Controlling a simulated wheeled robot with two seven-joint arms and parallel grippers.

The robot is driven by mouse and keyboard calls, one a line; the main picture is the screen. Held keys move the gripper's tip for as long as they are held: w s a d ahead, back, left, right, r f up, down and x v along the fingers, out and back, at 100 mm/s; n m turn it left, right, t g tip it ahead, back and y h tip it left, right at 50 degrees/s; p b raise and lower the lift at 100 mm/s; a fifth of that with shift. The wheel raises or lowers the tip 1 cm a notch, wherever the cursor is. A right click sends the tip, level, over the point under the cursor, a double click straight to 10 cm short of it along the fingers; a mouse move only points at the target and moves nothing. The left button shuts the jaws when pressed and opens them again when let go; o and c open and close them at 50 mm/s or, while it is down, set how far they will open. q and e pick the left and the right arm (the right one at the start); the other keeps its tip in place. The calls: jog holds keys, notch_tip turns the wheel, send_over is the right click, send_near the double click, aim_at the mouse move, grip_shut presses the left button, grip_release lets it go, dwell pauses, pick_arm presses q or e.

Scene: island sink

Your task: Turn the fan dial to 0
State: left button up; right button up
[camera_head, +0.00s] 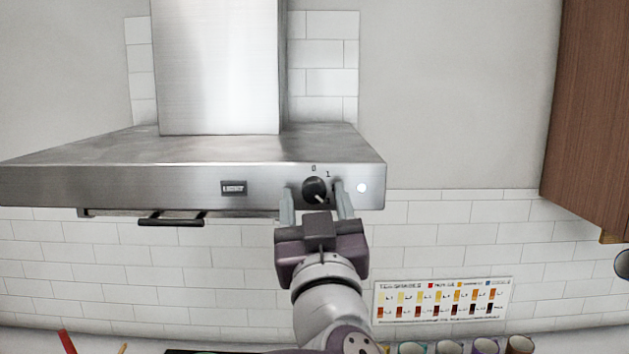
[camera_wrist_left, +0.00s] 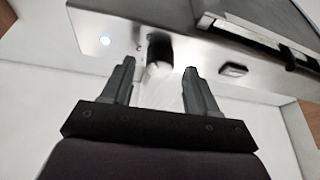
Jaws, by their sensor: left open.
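The fan dial (camera_head: 314,188) is a round black knob on the front face of the steel range hood (camera_head: 120,185). Marks 0 and 1 are printed above it, and a light pointer on the knob slants to the lower right. My left gripper (camera_head: 316,190) is open, its fingers reaching up on either side of the dial. In the left wrist view the dial (camera_wrist_left: 159,48) stands ahead of the open fingertips (camera_wrist_left: 158,70), between them in the picture. I cannot tell whether either finger touches it. My right gripper is not in view.
A lit white round light (camera_head: 362,188) sits right of the dial. A black handle (camera_head: 172,219) hangs under the hood. A brown cabinet (camera_head: 590,110) is at the upper right. A colour chart (camera_head: 442,300) and several mugs (camera_head: 485,346) are at the lower right.

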pick_arm(q)
jog(key=shift+w+r, duration=0.1)
jog(key=shift+w, duration=0.35)
jog(key=shift+d, duration=0.1)
jog(key=shift+s, duration=0.1)
jog(key=c, duration=1)
